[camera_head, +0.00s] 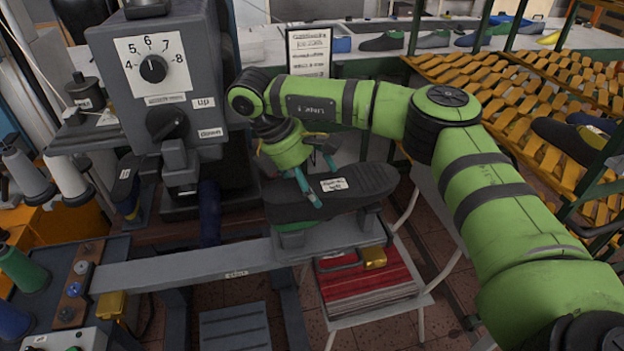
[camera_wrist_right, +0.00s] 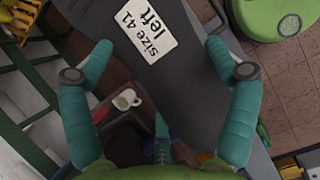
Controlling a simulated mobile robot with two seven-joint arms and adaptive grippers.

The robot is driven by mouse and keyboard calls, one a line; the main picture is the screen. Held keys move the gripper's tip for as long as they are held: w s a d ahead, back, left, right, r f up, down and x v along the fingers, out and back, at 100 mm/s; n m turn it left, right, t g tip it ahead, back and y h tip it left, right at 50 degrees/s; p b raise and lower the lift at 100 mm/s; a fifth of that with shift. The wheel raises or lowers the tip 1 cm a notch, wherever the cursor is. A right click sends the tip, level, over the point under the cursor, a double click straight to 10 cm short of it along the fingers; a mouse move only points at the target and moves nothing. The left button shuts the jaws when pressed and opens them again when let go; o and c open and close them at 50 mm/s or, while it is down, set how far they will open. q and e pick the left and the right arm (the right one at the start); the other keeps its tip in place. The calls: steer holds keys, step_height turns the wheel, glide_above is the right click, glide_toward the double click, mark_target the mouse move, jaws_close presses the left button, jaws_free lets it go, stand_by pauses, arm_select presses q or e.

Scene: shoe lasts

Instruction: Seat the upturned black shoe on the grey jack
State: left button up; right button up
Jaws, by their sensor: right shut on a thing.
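The black shoe (camera_head: 368,181) lies sole up, with a white label on the sole that reads "size 41 left" in the right wrist view (camera_wrist_right: 185,65). My right gripper (camera_head: 320,184) is shut on the shoe from above, with teal fingers on either side. The shoe is over the far end of the grey jack (camera_head: 200,268), a long grey bar running left to right. A green part shows below the shoe's left end. Whether the shoe touches the jack or is just above it, I cannot tell. My left gripper is not in view.
A grey machine (camera_head: 205,65) with a numbered dial stands at the left, close to the gripper. Below the bar is a stool (camera_head: 385,308) with red folded cloth. A yellow slatted rack (camera_head: 490,85) with shoes stands at the right.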

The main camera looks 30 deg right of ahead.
stand_by(0.5)
steer(key=o, duration=1.4)
steer(key=shift+o, duration=0.2)
steer(key=shift+f, duration=0.15)
step_height(320, 180, up, 10)
steer(key=shift+s, duration=0.1)
